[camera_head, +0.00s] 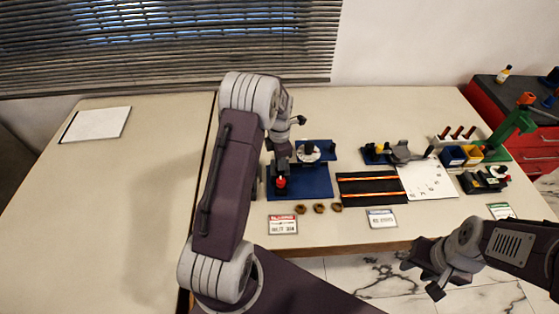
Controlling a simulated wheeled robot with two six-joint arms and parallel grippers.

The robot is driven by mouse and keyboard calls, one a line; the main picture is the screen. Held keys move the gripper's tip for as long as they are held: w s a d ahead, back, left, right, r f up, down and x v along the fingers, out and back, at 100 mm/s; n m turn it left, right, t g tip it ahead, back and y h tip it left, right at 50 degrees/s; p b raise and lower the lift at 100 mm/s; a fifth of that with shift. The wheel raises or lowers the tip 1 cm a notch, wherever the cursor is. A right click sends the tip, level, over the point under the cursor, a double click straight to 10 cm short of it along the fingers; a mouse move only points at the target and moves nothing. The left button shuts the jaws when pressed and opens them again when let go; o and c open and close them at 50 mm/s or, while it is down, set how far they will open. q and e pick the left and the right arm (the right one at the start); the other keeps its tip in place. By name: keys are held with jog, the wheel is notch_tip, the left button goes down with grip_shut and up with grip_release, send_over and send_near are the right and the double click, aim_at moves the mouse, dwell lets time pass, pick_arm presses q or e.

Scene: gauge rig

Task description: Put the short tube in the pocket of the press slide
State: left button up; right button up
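My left gripper (281,152) is over a blue base plate (315,193) that carries dark fixtures and a small red-topped part (281,183). My own arm and wrist hide much of this gripper, and I cannot tell whether it holds anything. My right gripper (420,277) is in front of the table's front edge, above the floor, with its fingers apart and empty. A green press-like stand (511,129) with a red top is at the far right; its slide and pocket are too small to make out. I cannot identify the short tube with certainty.
Three brown rings (319,208) lie before the blue plate. A black mat with orange strips (371,187), a white dotted sheet (427,179), blue and yellow bins (453,156) and a rack with dark red pegs (457,132) stand to its right. The left table is mostly clear.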

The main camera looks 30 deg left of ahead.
pick_arm(q)
jog(key=shift+s+d, duration=0.1)
jog(key=shift+s, duration=0.05)
grip_shut()
jog(key=o, duration=0.9)
grip_release()
jog(key=shift+c, duration=0.2)
jog(key=shift+r, duration=0.1)
notch_tip(320, 180, up, 9)
jog(key=shift+f, duration=0.1)
